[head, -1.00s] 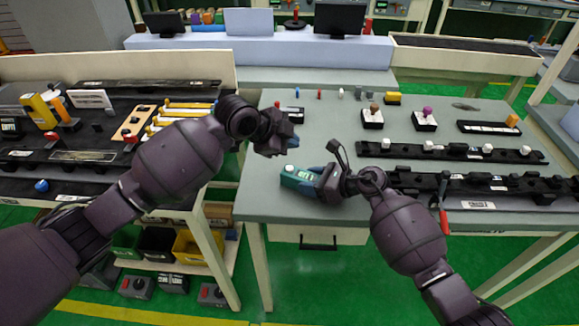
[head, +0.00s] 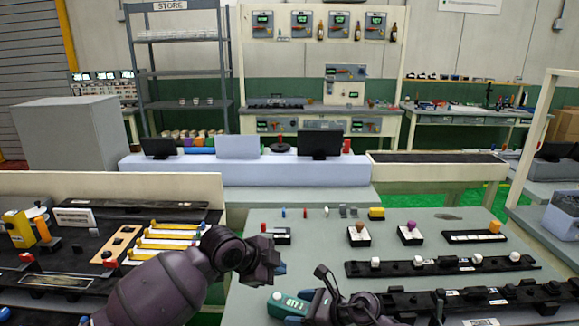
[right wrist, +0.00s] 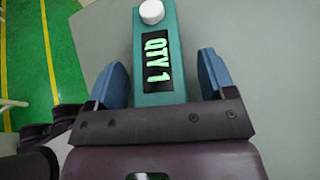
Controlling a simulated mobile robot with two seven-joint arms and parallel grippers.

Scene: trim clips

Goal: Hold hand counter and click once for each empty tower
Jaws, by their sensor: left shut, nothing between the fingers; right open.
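The hand counter (head: 288,306) is teal and lies at the front left edge of the grey table (head: 240,292). In the right wrist view the counter (right wrist: 157,75) has a white button at its far end and a display reading "QTY 1". My right gripper (head: 303,304) is open, its blue fingers on either side of the counter with a small gap at each. My left gripper (head: 279,268) is shut and empty, just beyond and above the counter. No thing in view is clearly marked as a tower, so I cannot tell which are empty.
Black rails with white knobs (head: 440,264) lie across the grey table. Small switch boxes (head: 359,236) stand behind them. A dark bench with yellow strips (head: 172,244) is at the left. A shelf rack (head: 183,60) and a back workbench (head: 320,120) with several wall displays stand beyond.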

